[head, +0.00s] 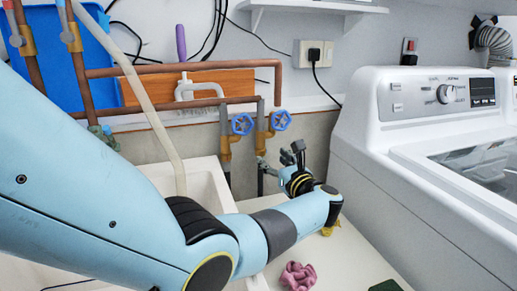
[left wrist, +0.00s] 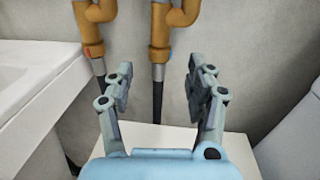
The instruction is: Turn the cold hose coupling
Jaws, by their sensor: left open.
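Two brass taps with blue handwheels show in the head view, a left tap (head: 226,148) and a right tap (head: 263,140). In the left wrist view, the right tap (left wrist: 160,28) has a blue mark and the left tap (left wrist: 95,28) a red mark. The cold hose coupling (left wrist: 158,72) is the silver piece under the blue-marked tap, with a dark hose (left wrist: 158,102) below. My left gripper (head: 279,157) is open in front of the right tap. In the wrist view its fingers (left wrist: 160,82) stand apart on either side of the coupling's line, with no visible contact. My right gripper is not in view.
A white sink (head: 207,180) stands left of the taps, and a white washing machine (head: 370,130) stands to the right. A pink cloth (head: 298,276) lies on the pale surface below my arm. Copper pipes (head: 170,69) run along the wall above.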

